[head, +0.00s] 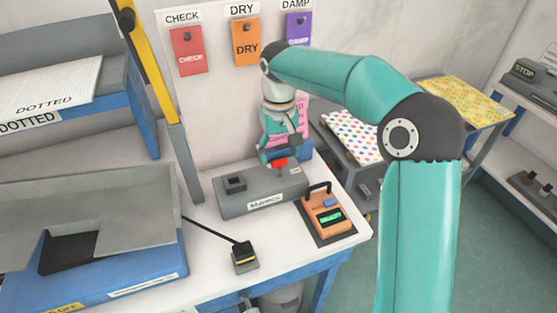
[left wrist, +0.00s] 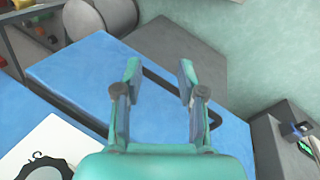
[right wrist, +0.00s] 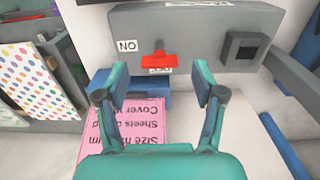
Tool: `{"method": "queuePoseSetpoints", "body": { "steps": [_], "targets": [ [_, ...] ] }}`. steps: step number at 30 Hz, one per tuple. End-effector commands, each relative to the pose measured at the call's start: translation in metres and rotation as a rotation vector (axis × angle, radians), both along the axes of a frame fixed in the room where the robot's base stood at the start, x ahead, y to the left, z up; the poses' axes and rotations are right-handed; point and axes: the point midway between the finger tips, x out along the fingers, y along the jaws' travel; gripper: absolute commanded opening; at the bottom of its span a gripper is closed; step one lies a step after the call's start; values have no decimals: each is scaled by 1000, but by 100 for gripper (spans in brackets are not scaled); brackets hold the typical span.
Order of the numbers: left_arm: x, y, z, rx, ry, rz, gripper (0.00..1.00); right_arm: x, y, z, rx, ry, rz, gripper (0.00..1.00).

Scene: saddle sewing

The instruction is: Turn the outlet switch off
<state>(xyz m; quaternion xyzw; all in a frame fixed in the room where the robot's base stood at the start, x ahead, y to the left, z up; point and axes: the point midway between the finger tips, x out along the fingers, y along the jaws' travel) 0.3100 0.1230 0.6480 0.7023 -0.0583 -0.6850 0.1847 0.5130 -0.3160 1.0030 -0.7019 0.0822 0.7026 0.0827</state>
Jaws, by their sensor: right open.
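The grey outlet box labelled MAINS (head: 264,194) stands on the white bench, with a red switch (head: 279,164) on it. In the right wrist view the red switch (right wrist: 158,60) appears upside down on the box (right wrist: 200,22). An ON label (right wrist: 128,45) is beside it, and a second label is partly hidden by the switch. My right gripper (head: 278,155) is over the far side of the box. Its fingers are open and empty, and the switch shows between and beyond them. My left gripper (left wrist: 160,68) is open and empty above a blue surface, outside the head view.
An orange device with a green display (head: 329,217) sits right of the box. A pink sheet (right wrist: 150,130) shows below the right fingers. A yellow post (head: 150,60) rises at left.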

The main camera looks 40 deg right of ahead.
Motion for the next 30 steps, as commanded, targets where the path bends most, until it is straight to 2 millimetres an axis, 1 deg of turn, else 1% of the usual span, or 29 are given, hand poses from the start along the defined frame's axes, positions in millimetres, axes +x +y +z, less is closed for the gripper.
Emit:
{"method": "queuePoseSetpoints", "body": {
  "steps": [1,6,16,23,24,27,28,30],
  "targets": [
    [0,0,-1,0,0,0,40,0,0,-7,0,3,-1,69],
    [0,0,-1,0,0,0,40,0,0,-20,0,1,-1,69],
    [0,0,-1,0,0,0,40,0,-1,-22,0,0,-1,69],
    [0,0,-1,0,0,0,40,0,-1,-22,0,0,-2,30],
    [0,0,-1,0,0,0,40,0,-1,-22,0,0,-2,24],
    [0,0,-1,0,0,0,40,0,-1,-22,0,0,-2,9],
    [0,0,-1,0,0,-1,40,-1,3,-22,0,0,-1,9],
    [0,0,-1,0,0,0,40,0,1,-22,1,0,-1,9]
  ]
}}
